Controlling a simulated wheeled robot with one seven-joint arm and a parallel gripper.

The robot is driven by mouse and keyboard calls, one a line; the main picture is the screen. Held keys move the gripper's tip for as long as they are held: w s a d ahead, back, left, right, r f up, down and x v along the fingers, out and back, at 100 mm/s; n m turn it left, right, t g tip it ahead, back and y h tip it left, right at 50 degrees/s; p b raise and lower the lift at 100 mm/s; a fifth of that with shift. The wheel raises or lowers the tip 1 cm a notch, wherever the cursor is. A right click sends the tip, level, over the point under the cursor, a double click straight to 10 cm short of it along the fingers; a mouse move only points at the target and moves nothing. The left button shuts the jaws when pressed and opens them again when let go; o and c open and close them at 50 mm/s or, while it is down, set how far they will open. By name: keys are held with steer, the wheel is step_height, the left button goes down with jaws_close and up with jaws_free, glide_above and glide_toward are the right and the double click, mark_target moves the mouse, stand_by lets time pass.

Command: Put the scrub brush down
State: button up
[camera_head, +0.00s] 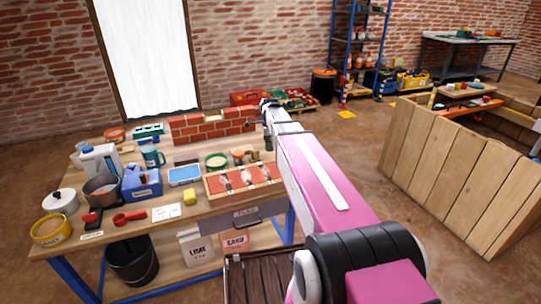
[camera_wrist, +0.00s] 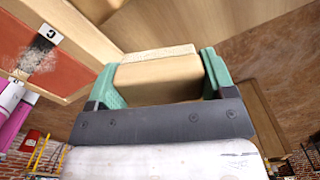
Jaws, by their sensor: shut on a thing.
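In the wrist view my gripper (camera_wrist: 160,84) has its two green fingers closed on the sides of the scrub brush (camera_wrist: 160,76). The brush is a tan wooden block with a pale cream strip along its far edge. A red panel with a grey-white patch and a "C" label (camera_wrist: 47,35) lies in a wooden frame to the left of the gripper. In the head view my pink arm reaches toward the right end of the workbench (camera_head: 150,238). The gripper and brush cannot be made out there.
On the bench, a framed tray of red panels (camera_head: 240,194) lies near the arm, with a low brick wall (camera_head: 213,127) behind. A blue tray (camera_head: 184,175), yellow sponge (camera_head: 189,197) and blue box (camera_head: 142,184) crowd the middle. A wooden enclosure (camera_head: 450,175) stands right.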

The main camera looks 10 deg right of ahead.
mark_target(270, 158)
steer(key=shift+f, duration=3.1)
steer(key=shift+f, duration=0.15)
steer(key=o, duration=1)
steer(key=shift+r, duration=6.15)
